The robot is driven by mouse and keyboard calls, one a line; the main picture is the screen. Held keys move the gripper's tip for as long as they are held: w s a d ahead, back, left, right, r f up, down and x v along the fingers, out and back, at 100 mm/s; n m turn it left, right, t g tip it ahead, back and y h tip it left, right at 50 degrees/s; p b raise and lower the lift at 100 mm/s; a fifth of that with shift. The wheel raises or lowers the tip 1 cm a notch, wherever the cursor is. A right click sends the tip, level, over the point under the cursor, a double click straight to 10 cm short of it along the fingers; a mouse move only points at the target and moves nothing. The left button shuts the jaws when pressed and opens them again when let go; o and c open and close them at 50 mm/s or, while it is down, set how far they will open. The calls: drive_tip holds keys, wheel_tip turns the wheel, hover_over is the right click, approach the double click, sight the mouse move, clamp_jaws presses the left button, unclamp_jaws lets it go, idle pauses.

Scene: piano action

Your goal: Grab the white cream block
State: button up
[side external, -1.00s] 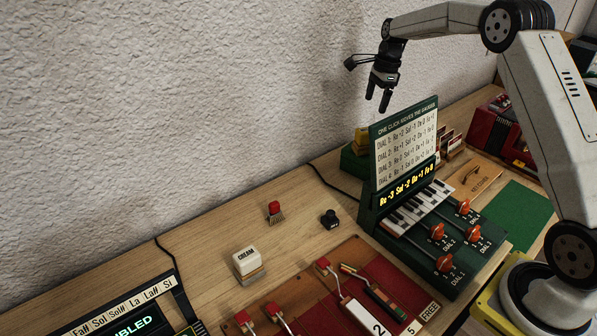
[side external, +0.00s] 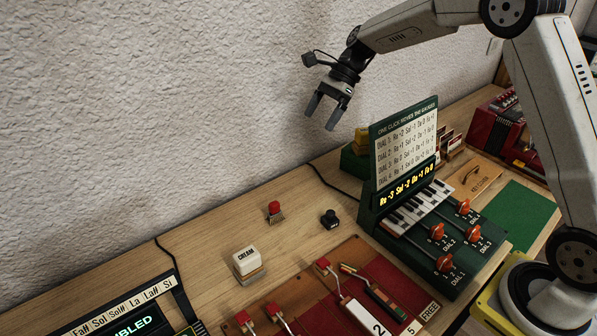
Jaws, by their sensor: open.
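The white cream block (side external: 247,261) sits on a small stand on the wooden table, left of the middle, with the word CREAM on its upper face. My gripper (side external: 321,112) is open and empty. It hangs in the air in front of the textured wall, well above the table and up and to the right of the cream block. Its two fingers point down and slightly left. Nothing hides the block.
A red knob piece (side external: 274,208) and a small black piece (side external: 329,219) stand behind the block. A red tray (side external: 398,270) with hammer-like parts lies to its right. A green dial console (side external: 404,165) rises further right. A lettered display (side external: 125,322) is front left.

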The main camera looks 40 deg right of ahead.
drive_tip(key=s+a+r+n+y, duration=0.1)
drive_tip(key=s+a+y, duration=0.25)
drive_tip(key=a, duration=0.65)
drive_tip(key=s+a+r+y, duration=0.1)
drive_tip(key=s+a+y, duration=0.3)
drive_tip(key=a, duration=0.6)
drive_tip(key=h, duration=0.2)
approach(249, 268)
drive_tip(key=shift+y, duration=0.25)
drive_tip(key=f, duration=0.1)
drive_tip(key=w+f, duration=0.1)
drive_tip(key=f, duration=0.1)
drive_tip(key=a+f, duration=0.1)
drive_tip(key=shift+w+f, duration=0.2)
drive_tip(key=shift+w, duration=0.15)
drive_tip(key=shift+x, duration=1.3)
drive_tip(key=shift+x, duration=2.6)
drive_tip(key=shift+w, duration=0.1)
drive_tip(key=shift+r, duration=0.1)
drive_tip(key=c, duration=1.3)
